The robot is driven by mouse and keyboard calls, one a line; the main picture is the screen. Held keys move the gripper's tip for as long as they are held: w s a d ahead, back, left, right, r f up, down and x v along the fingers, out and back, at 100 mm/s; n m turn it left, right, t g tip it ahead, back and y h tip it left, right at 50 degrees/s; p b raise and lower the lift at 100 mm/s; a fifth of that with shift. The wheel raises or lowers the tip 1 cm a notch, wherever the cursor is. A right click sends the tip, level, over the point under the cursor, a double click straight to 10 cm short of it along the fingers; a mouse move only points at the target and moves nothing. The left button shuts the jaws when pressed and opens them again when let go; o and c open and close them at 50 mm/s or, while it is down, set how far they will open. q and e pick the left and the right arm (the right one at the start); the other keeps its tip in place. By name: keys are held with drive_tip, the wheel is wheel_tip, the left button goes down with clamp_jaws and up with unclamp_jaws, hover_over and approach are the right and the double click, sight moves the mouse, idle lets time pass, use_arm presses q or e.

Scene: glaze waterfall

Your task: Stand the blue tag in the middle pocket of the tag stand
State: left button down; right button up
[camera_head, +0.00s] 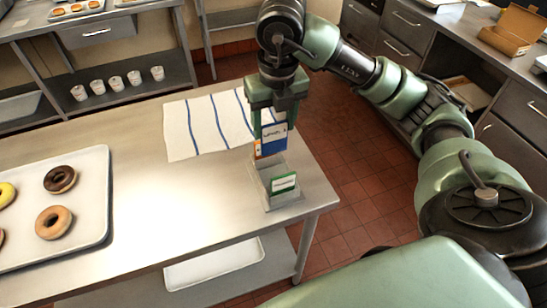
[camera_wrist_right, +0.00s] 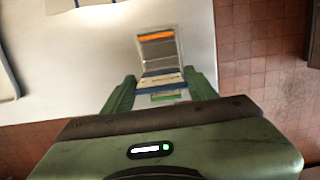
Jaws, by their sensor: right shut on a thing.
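My right gripper (camera_head: 274,112) points down over the tag stand and is shut on the blue tag (camera_head: 273,140), which hangs upright below the fingers. The pale tag stand (camera_head: 262,187) stands near the table's right corner. A green tag (camera_head: 284,183) is in its front pocket. An orange tag (camera_head: 257,149) shows partly behind the blue tag, at the stand's back. In the right wrist view the blue tag (camera_wrist_right: 162,74) lies between the orange tag (camera_wrist_right: 156,37) and the green tag (camera_wrist_right: 169,96). I cannot tell whether its lower edge is inside the middle pocket. My left gripper is out of view.
A white towel with blue stripes (camera_head: 207,128) lies just left of the stand. A tray (camera_head: 92,165) with doughnuts is at the left. The table's right edge is close beside the stand, with tiled floor beyond. The metal top between tray and stand is clear.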

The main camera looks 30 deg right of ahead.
sight(274, 152)
wheel_tip(274, 152, down, 10)
drive_tip(key=shift+f+p, duration=0.15)
drive_tip(key=shift+p, duration=0.65)
drive_tip(key=shift+f, duration=0.3)
drive_tip(key=shift+f, duration=0.15)
drive_tip(key=o, duration=1.3)
drive_tip(key=shift+o, duration=0.2)
